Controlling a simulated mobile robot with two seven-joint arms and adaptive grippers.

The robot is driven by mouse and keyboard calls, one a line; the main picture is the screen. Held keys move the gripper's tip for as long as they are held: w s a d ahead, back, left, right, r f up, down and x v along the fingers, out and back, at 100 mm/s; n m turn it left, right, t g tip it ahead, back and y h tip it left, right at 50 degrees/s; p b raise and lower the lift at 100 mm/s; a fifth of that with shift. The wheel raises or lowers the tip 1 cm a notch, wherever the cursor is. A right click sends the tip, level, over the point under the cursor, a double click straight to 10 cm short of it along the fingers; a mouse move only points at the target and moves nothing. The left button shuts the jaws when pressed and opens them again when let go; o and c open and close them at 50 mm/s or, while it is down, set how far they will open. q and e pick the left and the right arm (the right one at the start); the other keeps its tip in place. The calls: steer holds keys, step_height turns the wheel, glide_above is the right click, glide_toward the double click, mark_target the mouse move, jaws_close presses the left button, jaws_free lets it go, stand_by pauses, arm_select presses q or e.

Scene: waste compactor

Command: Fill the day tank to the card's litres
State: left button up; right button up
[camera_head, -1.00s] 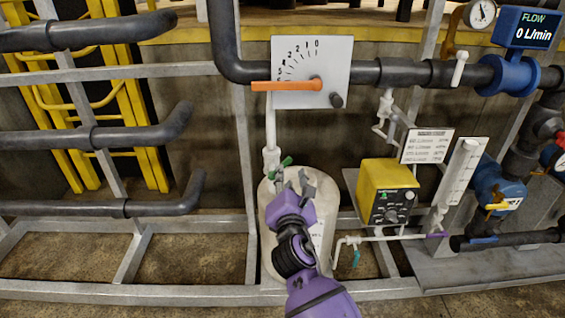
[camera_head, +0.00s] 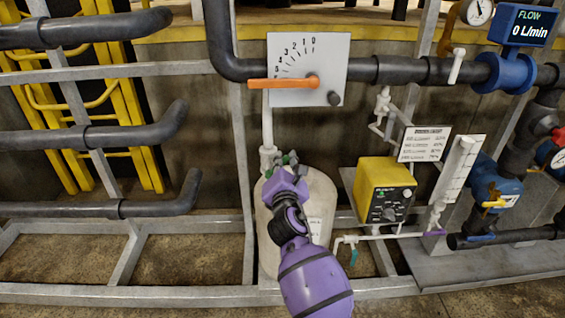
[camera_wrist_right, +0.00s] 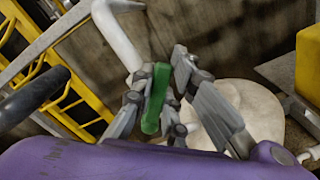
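A cream tank (camera_head: 322,192), which looks like the day tank, stands at centre with a white pipe (camera_head: 267,125) entering its top. A green handle (camera_wrist_right: 154,100) sits at that pipe; in the head view my gripper mostly hides it. My right gripper (camera_head: 287,161) is over the tank top. In the right wrist view its fingers (camera_wrist_right: 171,66) are apart, with the green handle between them, close to the left finger. I cannot tell whether they touch. A card (camera_head: 425,144) with small printed rows hangs at right, its figures unreadable. My left gripper is out of view.
A scale plate (camera_head: 322,50) with an orange pointer (camera_head: 280,84) is above the tank. The blue flow display (camera_head: 523,27) reads 0 L/min. A yellow box (camera_head: 384,180), a white gauge (camera_head: 460,165) and blue valve (camera_head: 490,185) stand right. Dark pipes (camera_head: 90,140) run left.

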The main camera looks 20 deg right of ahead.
jaws_close()
steer(key=shift+f, duration=0.15)
steer(key=m, duration=0.1)
steer(key=d+f+m, duration=0.1)
steer(key=shift+s+m, duration=0.15)
steer(key=shift+m, duration=0.25)
steer(key=shift+s+d+f+m+b, duration=0.15)
steer(key=shift+f+m+b, duration=0.45)
steer(key=shift+m, duration=0.6)
steer(key=shift+w+d+f+m+b, duration=0.15)
steer(key=shift+f+m+b, duration=0.4)
steer(key=shift+m, duration=0.65)
steer(key=shift+s+d+f+m+b, duration=0.2)
steer(key=shift+f+m+b, duration=0.4)
steer(key=shift+m, duration=0.6)
